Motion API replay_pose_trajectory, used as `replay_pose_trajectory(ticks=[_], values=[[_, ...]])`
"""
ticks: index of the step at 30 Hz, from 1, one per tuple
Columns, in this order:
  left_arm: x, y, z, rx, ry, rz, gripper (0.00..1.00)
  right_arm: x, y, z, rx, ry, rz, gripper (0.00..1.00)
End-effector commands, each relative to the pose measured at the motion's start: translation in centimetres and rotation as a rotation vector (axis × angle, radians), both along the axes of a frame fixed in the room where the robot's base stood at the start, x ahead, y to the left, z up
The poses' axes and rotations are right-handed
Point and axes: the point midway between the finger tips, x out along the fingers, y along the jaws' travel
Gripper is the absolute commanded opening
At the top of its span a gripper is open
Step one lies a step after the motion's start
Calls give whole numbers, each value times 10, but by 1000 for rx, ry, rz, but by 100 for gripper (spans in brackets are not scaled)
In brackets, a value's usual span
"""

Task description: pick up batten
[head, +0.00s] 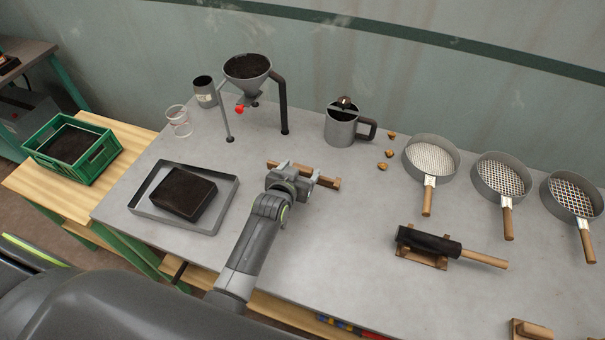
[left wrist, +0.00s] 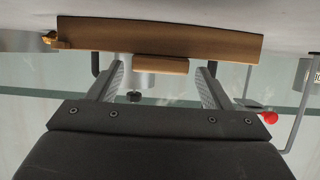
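The batten (head: 328,181) is a brown wooden strip lying on the grey table, in the middle of the head view. My left gripper (head: 291,168) is over it and hides its middle part. In the left wrist view the batten (left wrist: 220,42) spans the top of the picture, with a small wooden block (left wrist: 160,65) at its middle. The fingers of my left gripper (left wrist: 161,75) are open, one on either side of that block, with a gap visible at each side. My right gripper is not in view.
A grey tray (head: 150,211) with a dark block stands left of my arm. A funnel on a stand (head: 247,68) and a mug (head: 342,126) stand behind. Sieves (head: 430,155) and a dark roller (head: 430,243) are to the right. Bare table lies right of the batten.

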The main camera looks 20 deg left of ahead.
Motion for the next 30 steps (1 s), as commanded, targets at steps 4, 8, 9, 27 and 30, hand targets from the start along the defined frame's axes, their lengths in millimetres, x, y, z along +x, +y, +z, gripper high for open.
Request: replay_pose_trajectory(ticks=[4, 8, 9, 27, 30], values=[[0, 0, 0, 0, 0, 0, 52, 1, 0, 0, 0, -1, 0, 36], [0, 0, 0, -1, 0, 0, 36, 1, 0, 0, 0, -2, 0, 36], [0, 0, 0, -1, 0, 0, 31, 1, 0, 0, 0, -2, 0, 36], [0, 0, 50, -2, -6, 1, 31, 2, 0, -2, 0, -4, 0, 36], [1, 0, 68, -2, -6, 1, 31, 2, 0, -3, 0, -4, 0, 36]])
